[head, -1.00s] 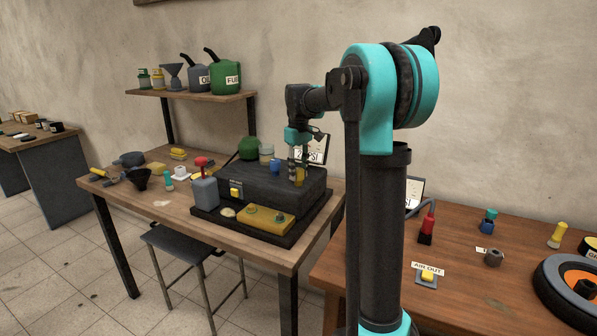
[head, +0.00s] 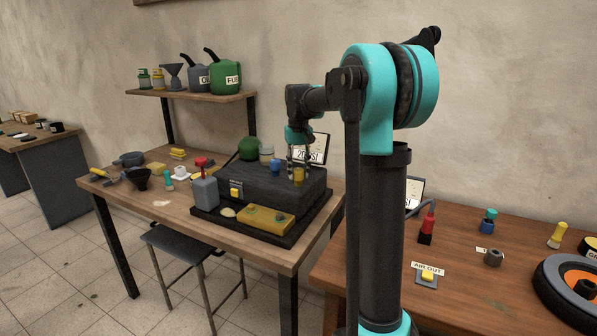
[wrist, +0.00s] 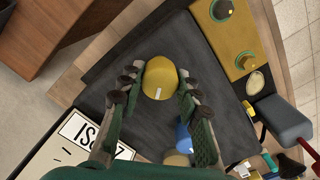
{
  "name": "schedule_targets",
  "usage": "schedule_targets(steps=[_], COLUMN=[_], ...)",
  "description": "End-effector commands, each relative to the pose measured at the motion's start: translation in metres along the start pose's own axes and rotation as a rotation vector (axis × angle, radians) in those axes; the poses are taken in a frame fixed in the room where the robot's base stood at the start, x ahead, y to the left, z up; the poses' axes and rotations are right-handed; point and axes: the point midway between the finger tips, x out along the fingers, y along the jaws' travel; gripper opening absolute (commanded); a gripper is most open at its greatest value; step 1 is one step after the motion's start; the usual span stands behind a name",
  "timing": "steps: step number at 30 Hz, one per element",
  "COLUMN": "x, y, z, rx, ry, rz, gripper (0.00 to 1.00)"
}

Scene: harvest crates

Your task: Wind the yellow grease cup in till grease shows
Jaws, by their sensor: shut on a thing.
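The yellow grease cup (head: 298,175) stands upright on the top of the dark machine block (head: 260,190), near its back right. In the wrist view the cup (wrist: 159,78) is round, with a small white mark on its near side. My gripper (head: 299,166) points down over it. One finger of my gripper (wrist: 158,88) is on each side of the cup, shut on it. The cup's foot is hidden beneath it, and I see no grease around it. A blue cup (head: 275,166) stands to its left on the block.
A grey can with a red top (head: 204,187) and a yellow box with green-ringed knobs (head: 265,217) stand in front of the block. A white sign (head: 312,150) stands behind my gripper. A brown bench (head: 470,280) with small parts is at right.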

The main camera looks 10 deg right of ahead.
Motion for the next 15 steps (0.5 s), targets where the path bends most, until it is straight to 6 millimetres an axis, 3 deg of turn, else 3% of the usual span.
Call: schedule_targets(steps=[8, 9, 13, 15], x=[-0.0004, -0.0004, -0.0003, -0.0003], y=[0.0001, 0.0001, 0.0001, 0.0001], z=[-0.0006, -0.0006, -0.0005, -0.0004], rx=[0.000, 0.000, -0.001, -0.001], ry=[0.001, 0.001, 0.001, 0.001], rz=[0.000, 0.000, 0.000, 0.000], gripper=[0.04, 0.36, 0.52, 0.54])
